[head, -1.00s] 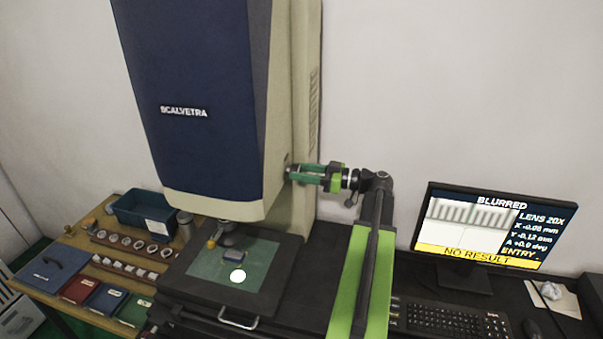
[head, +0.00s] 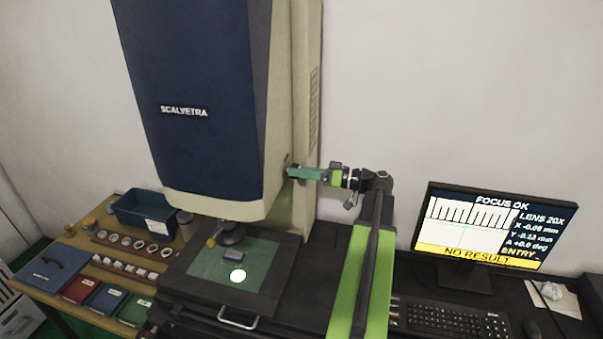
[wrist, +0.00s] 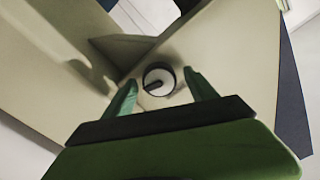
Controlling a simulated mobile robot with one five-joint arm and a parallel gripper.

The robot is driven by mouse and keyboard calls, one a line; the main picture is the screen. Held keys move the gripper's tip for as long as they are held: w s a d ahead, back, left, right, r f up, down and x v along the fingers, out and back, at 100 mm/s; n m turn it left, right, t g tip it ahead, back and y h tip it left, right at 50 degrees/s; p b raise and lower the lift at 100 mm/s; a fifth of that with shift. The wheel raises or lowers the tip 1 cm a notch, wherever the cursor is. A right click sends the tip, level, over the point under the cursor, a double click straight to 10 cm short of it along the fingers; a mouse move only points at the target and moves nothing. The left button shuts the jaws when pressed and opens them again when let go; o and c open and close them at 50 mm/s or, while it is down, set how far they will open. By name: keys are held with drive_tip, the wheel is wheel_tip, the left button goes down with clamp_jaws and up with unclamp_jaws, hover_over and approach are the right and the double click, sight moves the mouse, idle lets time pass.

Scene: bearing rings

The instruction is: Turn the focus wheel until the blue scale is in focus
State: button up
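The focus wheel (wrist: 159,80) is a round light knob with a dark rim and a dark mark pointing left, on the side of the measuring machine (head: 205,110). My gripper (wrist: 159,78) has one green finger on each side of the wheel, with a visible gap on both sides. In the head view my gripper (head: 290,172) points at the machine's side, and the wheel is hidden there. The monitor (head: 480,228) reads FOCUS OK and shows sharp dark scale lines. A small blue-grey piece (head: 237,276) lies on the green stage plate (head: 210,263) under the lens.
The black keyboard (head: 440,318) and mouse (head: 531,329) lie below the monitor. On the left, a wooden bench holds a blue bin (head: 145,215), several rings and colored boxes. The machine's column (head: 306,120) stands directly behind my gripper.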

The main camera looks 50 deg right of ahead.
drive_tip(key=v, duration=1.7)
drive_tip(key=shift+s, duration=0.2)
drive_tip(key=shift+d, duration=0.1)
